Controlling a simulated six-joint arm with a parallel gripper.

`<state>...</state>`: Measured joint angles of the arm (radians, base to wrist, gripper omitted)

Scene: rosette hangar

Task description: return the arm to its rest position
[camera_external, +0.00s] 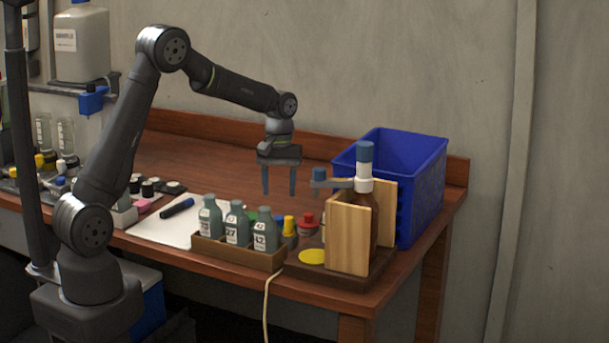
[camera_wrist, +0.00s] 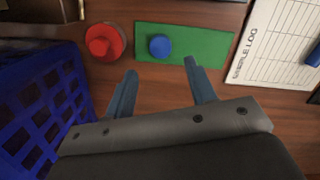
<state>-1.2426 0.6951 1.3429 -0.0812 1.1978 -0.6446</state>
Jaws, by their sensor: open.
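My gripper (camera_external: 279,181) hangs over the wooden bench, pointing down, left of the blue crate. Its two blue-grey fingers are apart with nothing between them. In the wrist view my gripper (camera_wrist: 160,92) also shows open and empty. Beyond its fingertips are a green pad (camera_wrist: 205,45) with a blue knob (camera_wrist: 160,46) on it, and a red round piece (camera_wrist: 104,42). My arm is bent, with its elbow raised high at the left.
A blue crate (camera_external: 429,190) stands at the back right. A wooden holder (camera_external: 348,238) with a blue-capped bottle (camera_external: 365,160) stands in front of it. Several grey bottles (camera_external: 238,225) sit in a brown rack (camera_external: 240,252). A log sheet (camera_external: 160,228) lies left.

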